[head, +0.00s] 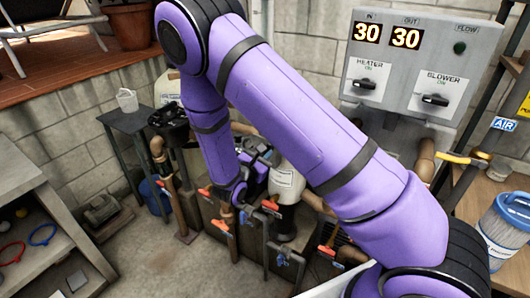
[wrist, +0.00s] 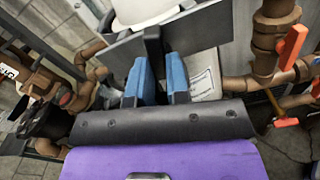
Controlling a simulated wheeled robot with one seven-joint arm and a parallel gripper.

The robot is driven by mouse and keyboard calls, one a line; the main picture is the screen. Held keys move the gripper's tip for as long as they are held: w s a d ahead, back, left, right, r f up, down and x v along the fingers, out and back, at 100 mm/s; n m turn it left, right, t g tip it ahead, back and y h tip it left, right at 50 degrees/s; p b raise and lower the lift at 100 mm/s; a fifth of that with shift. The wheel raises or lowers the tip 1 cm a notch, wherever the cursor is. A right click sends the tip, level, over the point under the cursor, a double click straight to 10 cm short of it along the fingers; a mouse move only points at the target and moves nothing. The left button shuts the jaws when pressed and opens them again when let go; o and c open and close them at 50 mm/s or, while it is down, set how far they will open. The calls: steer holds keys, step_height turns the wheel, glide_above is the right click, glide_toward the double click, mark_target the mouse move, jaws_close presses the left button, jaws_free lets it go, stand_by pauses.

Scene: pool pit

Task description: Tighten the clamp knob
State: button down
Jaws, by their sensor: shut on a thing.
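My gripper (wrist: 157,72) shows in the wrist view with its two blue finger pads on either side of a narrow dark upright piece (wrist: 153,42), which appears to be the clamp knob. The gripper is shut on it; the pads hide its lower part. A flat grey band or plate (wrist: 207,25) runs behind it, below a pale rounded body (wrist: 145,10). In the head view my purple arm reaches down to the left side of a white tank (head: 286,182) with a label. There the knob and fingertips are too small and hidden to make out.
Brown pipes with orange-handled valves (wrist: 291,43) stand close on the right in the wrist view. A black round fitting (wrist: 45,122) is at the left. The heater and blower panel (head: 418,65) is on the wall. Bare floor (head: 140,255) lies at front left.

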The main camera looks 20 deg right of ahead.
steer(key=m, duration=0.8)
steer(key=shift+f, duration=0.1)
steer(key=shift+n, duration=0.5)
steer(key=c, duration=1)
jaws_free()
